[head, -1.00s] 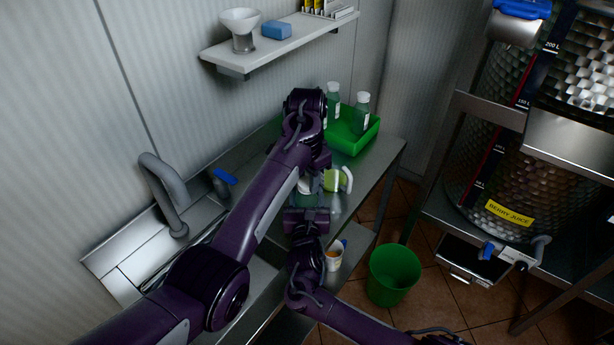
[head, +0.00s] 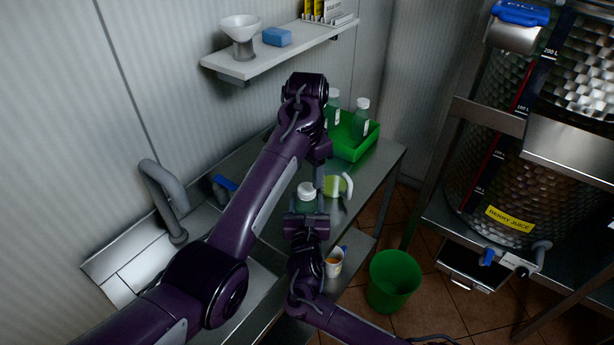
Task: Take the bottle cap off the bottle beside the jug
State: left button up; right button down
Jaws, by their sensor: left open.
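The bottle (head: 306,206) stands on the steel worktop, with its white bottle cap (head: 307,188) on top. The jug (head: 334,187), light green with a pale handle, stands just right of it. My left gripper (head: 319,182) points down between the bottle cap and the jug. It is open, and nothing shows between its fingers. My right gripper (head: 306,212) reaches the lower part of the bottle from the front. Its body hides the bottle's base, and I cannot tell whether its fingers press on the bottle.
A green crate (head: 355,151) with white-capped bottles stands behind on the worktop (head: 375,180). A sink with a grey tap (head: 165,195) lies left. A wall shelf (head: 285,50) is above. A cup (head: 334,263) sits lower down. A green bin (head: 393,280) stands on the floor.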

aim_at(307, 188)
pick_arm(q)
jog(key=m, duration=0.2)
jog(key=r+m, duration=0.1)
jog(key=shift+m, duration=0.4)
jog(key=m, duration=0.2)
jog(key=r+m, duration=0.1)
jog(key=m, duration=0.1)
jog(key=shift+m, duration=0.3)
jog(key=m, duration=0.2)
jog(key=r+m, duration=0.1)
jog(key=m, duration=0.2)
jog(key=shift+r, duration=0.15)
jog(key=shift+m, duration=0.5)
notch_tip(307, 188, down, 8)
jog(key=shift+r, duration=0.1)
jog(key=shift+c, duration=0.4)
